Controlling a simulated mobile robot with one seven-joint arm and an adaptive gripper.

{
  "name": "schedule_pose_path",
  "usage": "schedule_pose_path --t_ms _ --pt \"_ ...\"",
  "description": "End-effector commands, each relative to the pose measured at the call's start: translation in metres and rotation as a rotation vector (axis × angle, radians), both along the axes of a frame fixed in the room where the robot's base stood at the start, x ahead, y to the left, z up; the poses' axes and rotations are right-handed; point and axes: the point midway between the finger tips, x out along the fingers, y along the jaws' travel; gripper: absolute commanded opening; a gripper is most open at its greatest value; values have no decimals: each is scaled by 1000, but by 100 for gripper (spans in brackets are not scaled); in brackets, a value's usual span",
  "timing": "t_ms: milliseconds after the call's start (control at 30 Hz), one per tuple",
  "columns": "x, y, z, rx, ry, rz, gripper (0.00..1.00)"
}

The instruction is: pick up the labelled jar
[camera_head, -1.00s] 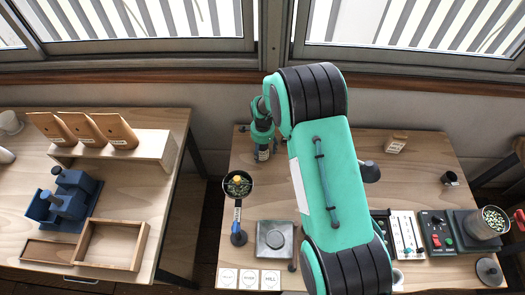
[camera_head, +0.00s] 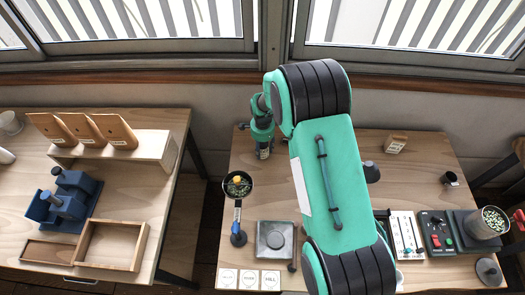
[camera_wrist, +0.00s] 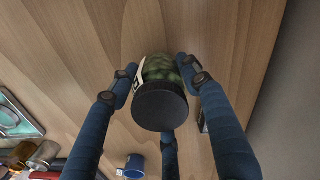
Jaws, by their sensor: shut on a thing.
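The labelled jar (camera_wrist: 160,103) is in the middle of the wrist view. It has a dark round lid facing the camera, green contents and a white label patch on its left side. My gripper (camera_wrist: 158,80) has its dark blue fingers closed around the jar, on the left, right and below in the picture. In the head view my gripper (camera_head: 264,152) is small, at the end of my arm over the back left of the right-hand table. The jar cannot be made out clearly there. I cannot tell how far it is above the tabletop.
A window wall stands behind.

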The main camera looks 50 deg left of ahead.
Motion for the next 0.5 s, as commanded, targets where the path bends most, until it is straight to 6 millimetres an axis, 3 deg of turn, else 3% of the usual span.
schedule_pose_path --t_ms 133,500 --pt "1 1 21 2 -1 0 14" --pt "-32 -52 25 -2 1 0 14"
